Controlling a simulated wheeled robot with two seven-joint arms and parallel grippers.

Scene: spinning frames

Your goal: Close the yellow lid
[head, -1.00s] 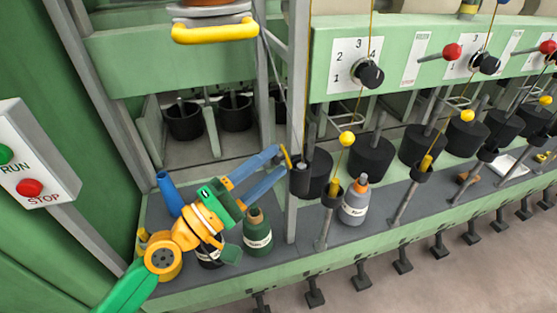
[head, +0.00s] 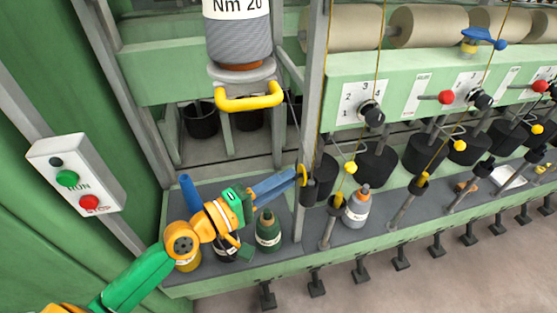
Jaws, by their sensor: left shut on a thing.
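The yellow lid (head: 303,175) stands nearly edge-on, raised above a small dark grey cylinder (head: 309,193) in front of the upright post. My left gripper (head: 297,174) reaches in from the left with its two blue fingers close together, and it is shut on the lid. The fingertips partly hide the lid. My right gripper is not in view.
A green bottle (head: 268,231) stands just below my left gripper, and a grey bottle (head: 357,206) stands right of the post. A grey post (head: 312,100) rises behind the lid. A yellow handle (head: 249,99) hangs above. A RUN/STOP box (head: 75,177) is at the left.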

